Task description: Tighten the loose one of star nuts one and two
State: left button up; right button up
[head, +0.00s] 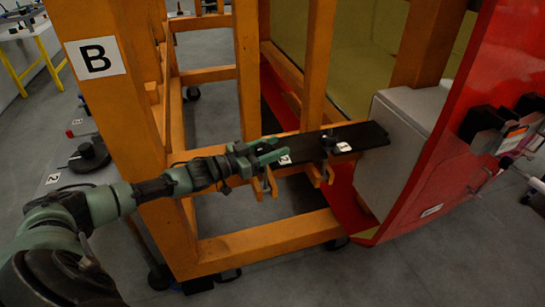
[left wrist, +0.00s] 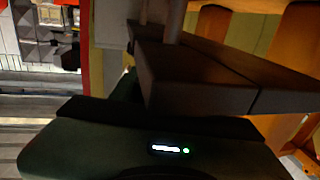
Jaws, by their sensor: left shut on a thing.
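A black bar (head: 368,134) lies across the orange frame and reaches the grey block on the red nosecone. A dark star nut (head: 328,141) stands on the bar beside a white label (head: 345,147). A second white label (head: 285,160) is on the bar near its left end; I cannot read either number surely. My left gripper (head: 272,152) is at this left end, closed around the other star nut, which its fingers mostly hide. In the left wrist view a dark block (left wrist: 200,75) with an upright post (left wrist: 175,20) fills the middle. My right gripper is not in view.
The orange frame's post (head: 110,120), marked B, stands beside my left arm. The red nosecone (head: 440,140) is at the right, with black clamps (head: 485,127) on its side. Grey floor is open at the bottom right.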

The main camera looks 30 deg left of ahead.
aim_at(257, 154)
pick_arm(q)
jog(key=shift+m+h, duration=0.3)
jog(key=shift+h, duration=0.1)
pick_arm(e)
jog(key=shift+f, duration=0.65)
pick_arm(q)
jog(key=shift+d, duration=0.1)
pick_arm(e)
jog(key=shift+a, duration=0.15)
pick_arm(q)
jog(key=o, duration=1.4)
jog(key=shift+c, duration=0.2)
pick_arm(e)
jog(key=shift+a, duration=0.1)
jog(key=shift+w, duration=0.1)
pick_arm(q)
jog(key=b+v, duration=0.1)
jog(key=v, duration=0.6)
jog(key=shift+b, duration=0.35)
jog(key=shift+s+a+r, duration=0.15)
jog(key=shift+s+a, duration=0.1)
jog(key=shift+s, duration=0.15)
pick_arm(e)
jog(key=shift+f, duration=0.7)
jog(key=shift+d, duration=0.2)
